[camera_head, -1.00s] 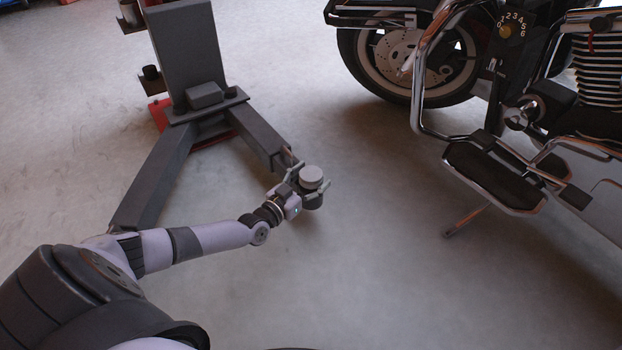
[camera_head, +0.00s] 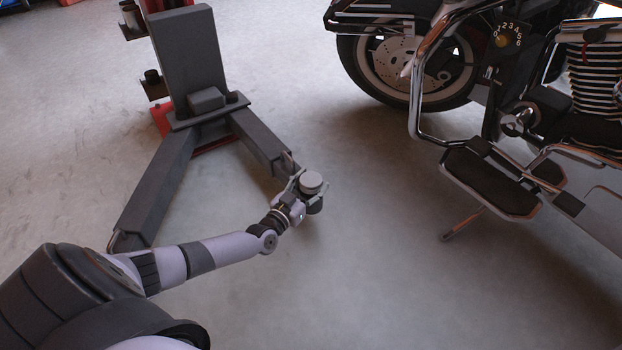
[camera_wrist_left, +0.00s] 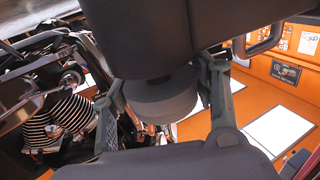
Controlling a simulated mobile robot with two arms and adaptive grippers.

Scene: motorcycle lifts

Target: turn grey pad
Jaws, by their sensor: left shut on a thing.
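The grey pad (camera_head: 311,180) is a round, light-topped disc at the end of the dark lift arm (camera_head: 262,142). In the left wrist view the pad (camera_wrist_left: 163,97) shows as a grey disc between the fingers. My left gripper (camera_head: 309,190) is shut on the pad, one finger on either side of it. In the left wrist view the left gripper's fingers (camera_wrist_left: 165,110) flank the pad. My right gripper is not in view.
The lift's dark column (camera_head: 190,55) and second arm (camera_head: 150,190) stand at the left. A motorcycle (camera_head: 490,165) is at the right, with its side stand (camera_head: 462,223) on the floor. The grey floor (camera_head: 400,280) between and in front is clear.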

